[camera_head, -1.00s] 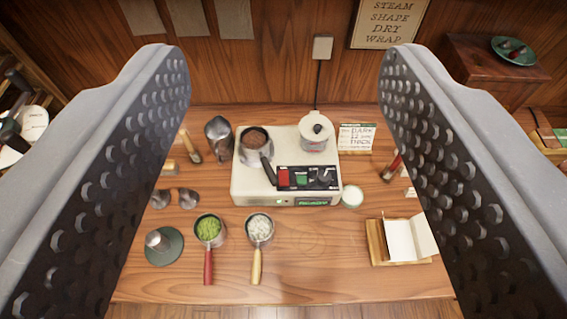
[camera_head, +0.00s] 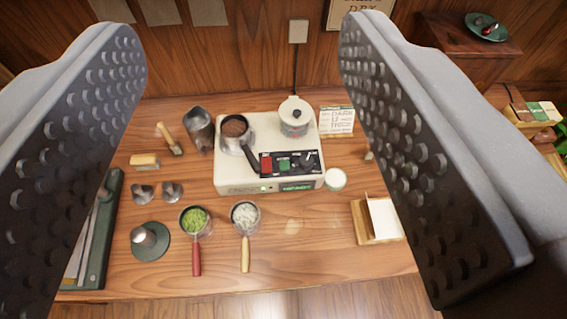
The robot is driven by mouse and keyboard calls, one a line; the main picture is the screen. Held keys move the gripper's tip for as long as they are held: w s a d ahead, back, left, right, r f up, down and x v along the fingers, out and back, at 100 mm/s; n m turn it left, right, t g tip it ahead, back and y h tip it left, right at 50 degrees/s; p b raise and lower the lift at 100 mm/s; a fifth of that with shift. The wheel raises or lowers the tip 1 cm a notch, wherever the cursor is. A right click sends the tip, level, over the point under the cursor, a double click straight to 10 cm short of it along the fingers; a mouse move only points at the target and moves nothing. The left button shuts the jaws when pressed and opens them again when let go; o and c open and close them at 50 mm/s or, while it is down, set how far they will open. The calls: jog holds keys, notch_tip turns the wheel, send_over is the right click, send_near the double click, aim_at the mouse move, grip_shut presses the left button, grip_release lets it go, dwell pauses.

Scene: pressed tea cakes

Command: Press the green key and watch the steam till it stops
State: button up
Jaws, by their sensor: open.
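The green key (camera_head: 284,165) sits on the black control panel of a cream steamer unit (camera_head: 234,186), between a red key (camera_head: 266,163) and a dark knob (camera_head: 307,161). A small green light and a green-lit display (camera_head: 297,187) show on the unit's front face. A lidded pot (camera_head: 295,118) stands on its back right, and a pan with brown contents (camera_head: 236,128) on its back left, handle toward the panel. I cannot make out any steam. My gripper (camera_head: 300,165) is open and empty, its two fingers wide apart at either side of the view, above the table and apart from the key.
Pans of green leaves (camera_head: 195,222) and white pieces (camera_head: 245,216) lie in front of the unit. A white-topped cup (camera_head: 335,179) stands at its right, a wooden holder with paper (camera_head: 377,221) further right. A card (camera_head: 337,121) stands behind. The front middle of the table is clear.

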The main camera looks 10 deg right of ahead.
grip_shut()
dwell(1.5)
